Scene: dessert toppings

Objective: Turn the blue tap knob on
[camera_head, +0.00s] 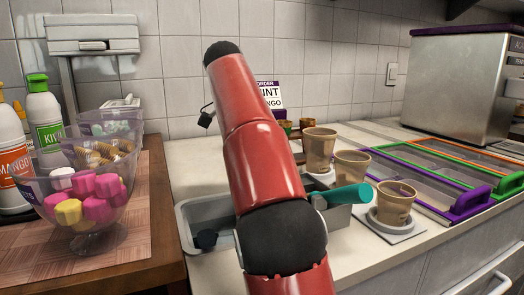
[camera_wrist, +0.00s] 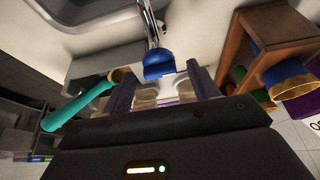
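The blue tap knob (camera_wrist: 159,64) shows in the wrist view at the end of a shiny metal tap pipe (camera_wrist: 151,24). My gripper (camera_wrist: 162,86) is in the same view, its two fingers apart with a gap between them. The knob lies just beyond the fingertips, roughly in line with the gap. I cannot tell whether a finger touches it. In the head view my red arm covers the middle, and the knob and my gripper are hidden behind it.
A metal basin (camera_head: 196,212) and a teal handle (camera_head: 350,194) flank my arm. Paper cups (camera_head: 351,168) stand to the right, before lidded trays (camera_head: 434,172). A glass bowl of sweets (camera_head: 88,212) stands left. A wooden stand (camera_wrist: 238,48) is close right of my gripper.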

